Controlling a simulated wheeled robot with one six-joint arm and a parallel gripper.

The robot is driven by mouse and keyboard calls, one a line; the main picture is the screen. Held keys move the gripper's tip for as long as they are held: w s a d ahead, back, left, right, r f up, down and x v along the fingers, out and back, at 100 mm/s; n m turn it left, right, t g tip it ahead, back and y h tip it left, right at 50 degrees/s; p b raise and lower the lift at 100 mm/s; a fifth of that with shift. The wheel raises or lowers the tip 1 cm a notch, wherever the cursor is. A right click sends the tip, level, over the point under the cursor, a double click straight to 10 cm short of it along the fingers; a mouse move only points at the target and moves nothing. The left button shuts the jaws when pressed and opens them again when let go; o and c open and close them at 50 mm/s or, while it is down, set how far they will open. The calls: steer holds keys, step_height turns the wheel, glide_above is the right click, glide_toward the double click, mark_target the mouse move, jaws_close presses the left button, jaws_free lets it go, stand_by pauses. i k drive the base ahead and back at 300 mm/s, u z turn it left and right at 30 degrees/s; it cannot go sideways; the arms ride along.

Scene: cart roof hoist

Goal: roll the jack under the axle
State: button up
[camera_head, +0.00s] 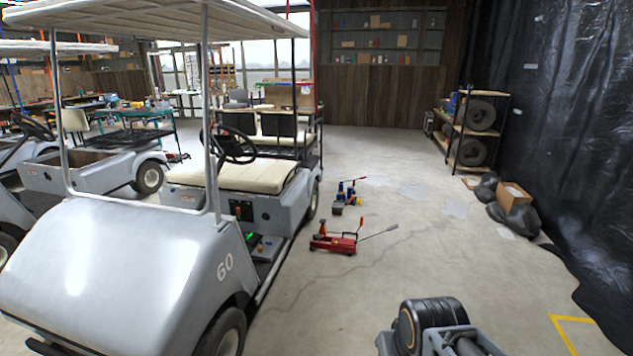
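A red floor jack (335,243) stands on the concrete floor just right of the silver golf cart (130,255) marked 60. Its long handle slants up to the right, and it looks clear of the cart's side. The cart stands with its front wheel (228,335) at the bottom of the view and its rear wheel (312,202) farther back. The axle is hidden beneath the cart body. Part of my arm shows at the bottom right, well in front of the jack, but my gripper's fingers are not visible.
A blue item with red and yellow parts (346,197) stands behind the jack. A tyre rack (473,130), a cardboard box (513,195) and dark sacks line the black plastic curtain (575,130). Open floor (420,235) lies right of the jack. Another cart stands at left.

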mark_target(344, 244)
steer(key=i, duration=5)
steer(key=z, duration=0.55)
